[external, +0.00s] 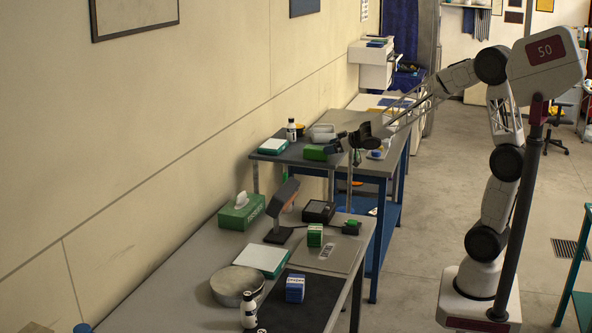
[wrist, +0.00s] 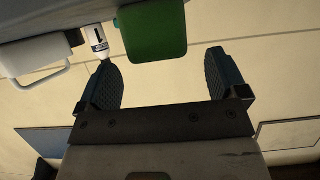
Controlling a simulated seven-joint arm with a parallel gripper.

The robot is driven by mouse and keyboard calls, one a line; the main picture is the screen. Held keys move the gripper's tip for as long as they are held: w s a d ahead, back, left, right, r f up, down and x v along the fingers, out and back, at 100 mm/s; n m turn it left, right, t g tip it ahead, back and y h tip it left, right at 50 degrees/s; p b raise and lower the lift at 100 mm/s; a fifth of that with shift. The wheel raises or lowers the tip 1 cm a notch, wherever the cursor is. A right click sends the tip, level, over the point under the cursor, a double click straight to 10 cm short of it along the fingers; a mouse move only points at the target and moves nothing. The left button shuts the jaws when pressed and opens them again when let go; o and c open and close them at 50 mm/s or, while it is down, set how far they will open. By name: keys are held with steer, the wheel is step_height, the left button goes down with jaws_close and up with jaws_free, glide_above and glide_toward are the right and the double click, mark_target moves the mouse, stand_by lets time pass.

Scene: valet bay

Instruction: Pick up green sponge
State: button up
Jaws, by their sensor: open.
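The green sponge (external: 315,153) lies on the far grey table, just left of my gripper (external: 335,144). In the wrist view, the green sponge (wrist: 152,32) is a rounded green block at top centre, ahead of my fingertips. My gripper (wrist: 160,60) is open, its two dark ridged fingers apart with nothing held between them. The sponge appears beyond the fingertips, roughly in line with the gap. I cannot tell the exact distance from the fingers to the sponge.
A white bottle with a dark label (wrist: 95,42) stands near the sponge, also in the external view (external: 291,129). A grey container (external: 322,132) is behind it, and a white-and-green box (external: 273,146) is to the left. The near table (external: 185,277) holds several other items.

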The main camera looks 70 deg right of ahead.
mark_target(321, 148)
steer(key=shift+w, duration=0.1)
steer(key=shift+x, duration=2.55)
steer(key=shift+f, duration=0.1)
steer(key=c, duration=1)
